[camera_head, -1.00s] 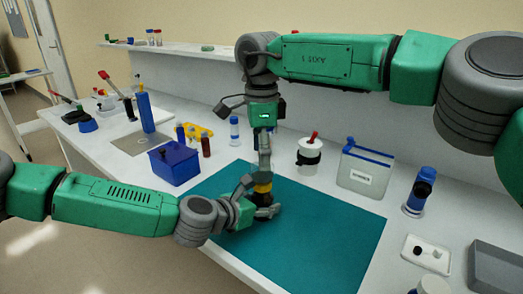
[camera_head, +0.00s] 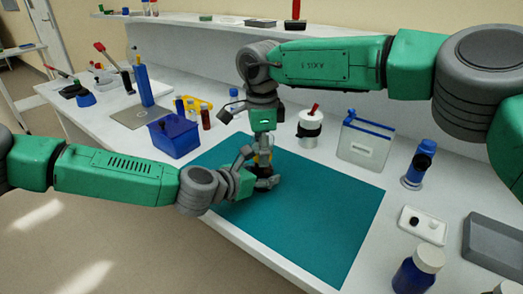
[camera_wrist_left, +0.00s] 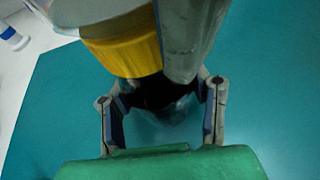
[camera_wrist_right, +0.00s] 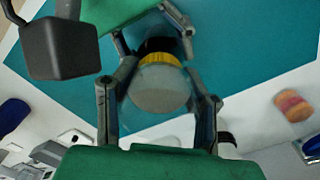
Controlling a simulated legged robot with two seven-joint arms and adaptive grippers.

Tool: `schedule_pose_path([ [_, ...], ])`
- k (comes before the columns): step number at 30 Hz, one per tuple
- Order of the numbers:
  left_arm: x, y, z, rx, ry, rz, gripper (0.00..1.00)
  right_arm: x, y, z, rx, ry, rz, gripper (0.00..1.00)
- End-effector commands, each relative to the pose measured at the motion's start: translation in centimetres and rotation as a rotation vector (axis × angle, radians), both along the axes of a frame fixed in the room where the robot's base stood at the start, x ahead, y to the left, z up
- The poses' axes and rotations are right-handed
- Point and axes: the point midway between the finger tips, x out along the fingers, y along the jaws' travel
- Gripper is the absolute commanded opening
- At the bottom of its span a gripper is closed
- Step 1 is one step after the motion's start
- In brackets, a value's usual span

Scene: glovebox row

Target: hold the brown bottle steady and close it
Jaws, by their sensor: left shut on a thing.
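The dark bottle (camera_head: 263,170), with a yellow ribbed collar (camera_wrist_left: 123,48) and a pale top (camera_wrist_right: 158,90), stands on the teal mat (camera_head: 310,215). It looks almost black; its lower part is largely hidden by my grippers. My left gripper (camera_head: 268,178) comes in low from the left and is shut around the bottle's body. It also shows in the left wrist view (camera_wrist_left: 163,90). My right gripper (camera_wrist_right: 158,78) points down from above. Its fingers stand on either side of the pale top; I cannot tell whether they press on it.
A blue box (camera_head: 175,138) is left of the mat. A white jar with a red handle (camera_head: 309,128) and a clear bin (camera_head: 364,145) stand behind it. A blue bottle (camera_head: 415,272) and a white tray (camera_head: 423,225) are at right. The mat's front is clear.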

Motion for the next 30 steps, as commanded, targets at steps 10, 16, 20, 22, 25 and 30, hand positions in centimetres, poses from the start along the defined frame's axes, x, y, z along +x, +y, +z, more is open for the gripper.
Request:
schedule_pose_path([
  [10,-0.15,-0.03,-0.19,0.001,0.003,-0.003,0.0,0.12,-0.01,0.02,0.001,-0.005,-0.15,0.03],
  [16,-0.19,-0.06,-0.19,0.001,0.003,-0.004,0.0,0.15,-0.01,0.0,0.0,-0.005,-0.476,0.03],
  [20,-0.2,-0.07,-0.19,0.001,0.004,-0.005,0.0,0.15,-0.01,0.01,0.001,-0.006,-0.462,0.03],
  [22,-0.21,-0.08,-0.19,0.001,0.003,-0.005,0.0,0.15,-0.01,0.01,0.0,-0.005,-0.461,0.56],
  [25,-0.2,-0.07,-0.19,0.001,0.004,-0.005,0.0,0.13,0.0,0.01,0.0,-0.005,-0.46,0.59],
  [30,-0.18,-0.07,-0.18,0.001,0.003,-0.004,0.0,0.09,-0.01,0.01,-0.001,-0.004,-0.459,0.59],
])
